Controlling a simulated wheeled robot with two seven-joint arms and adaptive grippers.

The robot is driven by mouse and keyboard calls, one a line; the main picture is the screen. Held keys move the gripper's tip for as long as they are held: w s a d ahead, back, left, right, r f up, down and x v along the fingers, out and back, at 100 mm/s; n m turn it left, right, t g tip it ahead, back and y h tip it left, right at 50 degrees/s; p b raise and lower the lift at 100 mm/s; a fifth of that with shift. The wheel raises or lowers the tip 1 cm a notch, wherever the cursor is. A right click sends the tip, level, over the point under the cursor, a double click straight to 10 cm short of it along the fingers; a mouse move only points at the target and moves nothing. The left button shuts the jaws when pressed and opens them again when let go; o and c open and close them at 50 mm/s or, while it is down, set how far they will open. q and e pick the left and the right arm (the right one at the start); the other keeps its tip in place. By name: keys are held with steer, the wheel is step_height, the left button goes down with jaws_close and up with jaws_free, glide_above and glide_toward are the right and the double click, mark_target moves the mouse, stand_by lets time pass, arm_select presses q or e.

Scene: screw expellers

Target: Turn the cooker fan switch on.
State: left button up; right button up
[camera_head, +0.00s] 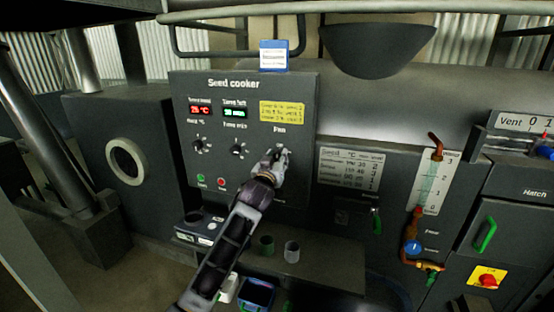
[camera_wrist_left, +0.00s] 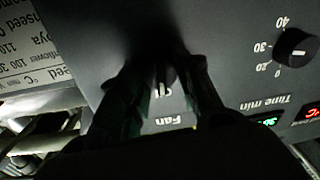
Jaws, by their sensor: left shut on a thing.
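The dark seed cooker panel (camera_head: 235,172) stands in front of me with a "Fan" label on its right half. My left gripper (camera_head: 274,160) reaches up to the panel just below that label and covers most of the fan switch (camera_head: 283,150). In the left wrist view, which is turned upside down, the small light lever of the fan switch (camera_wrist_left: 162,88) sits between the two dark fingers of the left gripper (camera_wrist_left: 165,80). The fingers are shut on it. Shadow hides the exact contact. My right gripper is not in view.
The temperature knob (camera_head: 198,145) and time knob (camera_head: 237,149) are left of the gripper, with green (camera_head: 200,178) and red (camera_head: 221,182) buttons below. A ledge (camera_head: 315,263) with small cups (camera_head: 291,251) lies under the arm. A seed chart (camera_head: 350,169) is to the right.

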arm_select(q)
steer(key=shift+m, duration=0.5)
steer(key=m+p, duration=0.2)
steer(key=m, duration=0.1)
steer(key=shift+r, duration=0.1)
steer(key=shift+m+p, duration=0.3)
steer(key=shift+m, duration=0.3)
steer(key=m+p, duration=0.1)
steer(key=m, duration=0.1)
steer(key=shift+m+t, duration=0.3)
steer(key=shift+m, duration=0.5)
steer(key=shift+m+h+p, duration=0.4)
steer(key=shift+m+p, duration=0.15)
steer(key=shift+m, duration=1.05)
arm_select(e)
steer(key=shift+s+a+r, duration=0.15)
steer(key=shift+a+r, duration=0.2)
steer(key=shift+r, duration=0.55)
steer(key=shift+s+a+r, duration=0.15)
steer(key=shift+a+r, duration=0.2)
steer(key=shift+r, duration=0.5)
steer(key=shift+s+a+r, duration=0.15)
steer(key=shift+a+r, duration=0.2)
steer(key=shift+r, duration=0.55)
arm_select(q)
steer(key=shift+f, duration=0.2)
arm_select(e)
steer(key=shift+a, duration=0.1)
